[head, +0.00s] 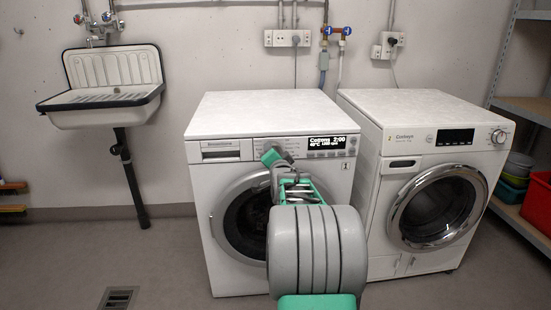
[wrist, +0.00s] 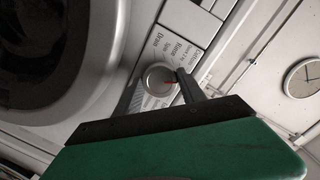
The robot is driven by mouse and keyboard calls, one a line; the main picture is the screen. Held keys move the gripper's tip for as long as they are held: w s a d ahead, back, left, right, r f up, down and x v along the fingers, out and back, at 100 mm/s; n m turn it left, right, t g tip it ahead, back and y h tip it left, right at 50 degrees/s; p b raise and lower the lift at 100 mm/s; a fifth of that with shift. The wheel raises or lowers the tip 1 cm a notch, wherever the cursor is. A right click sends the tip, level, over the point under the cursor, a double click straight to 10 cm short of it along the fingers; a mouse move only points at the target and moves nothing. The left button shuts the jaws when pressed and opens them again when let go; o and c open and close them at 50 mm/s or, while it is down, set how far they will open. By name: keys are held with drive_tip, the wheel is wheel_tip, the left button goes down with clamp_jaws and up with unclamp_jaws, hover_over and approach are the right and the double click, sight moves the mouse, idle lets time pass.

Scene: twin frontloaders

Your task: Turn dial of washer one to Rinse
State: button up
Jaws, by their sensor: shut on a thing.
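Washer one (head: 230,125) is the left white frontloader, with a "1" on its front. Its display (head: 326,146) reads what looks like "Cottons 2:00". In the wrist view the round dial (wrist: 157,76) shows a red pointer mark toward its lower right. Labels ring it, including Drain and what looks like Rinse (wrist: 180,46); others are too small to read surely. My gripper (head: 272,157) is at the washer's control panel and covers the dial in the head view. In the wrist view its two fingers stand on either side of the dial, shut on it.
A second white washer (head: 400,106) stands close on the right. The round door (head: 222,215) of washer one is below the panel, partly behind my arm. A sink (head: 105,117) hangs at the left. Shelves (head: 525,215) with tubs stand at the right. Floor is clear at the left.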

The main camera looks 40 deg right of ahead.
drive_tip(key=n+b, duration=0.1)
drive_tip(key=n, duration=0.1)
drive_tip(key=n+b, duration=0.1)
drive_tip(key=n, duration=0.2)
drive_tip(key=n+h+b, duration=0.1)
drive_tip(key=n, duration=0.1)
drive_tip(key=shift+f+n+g+b, duration=0.3)
drive_tip(key=shift+n+b, duration=0.1)
drive_tip(key=shift+s, duration=0.1)
idle(0.4)
drive_tip(key=o, duration=1.4)
drive_tip(key=shift+r, duration=0.1)
drive_tip(key=shift+c, duration=0.2)
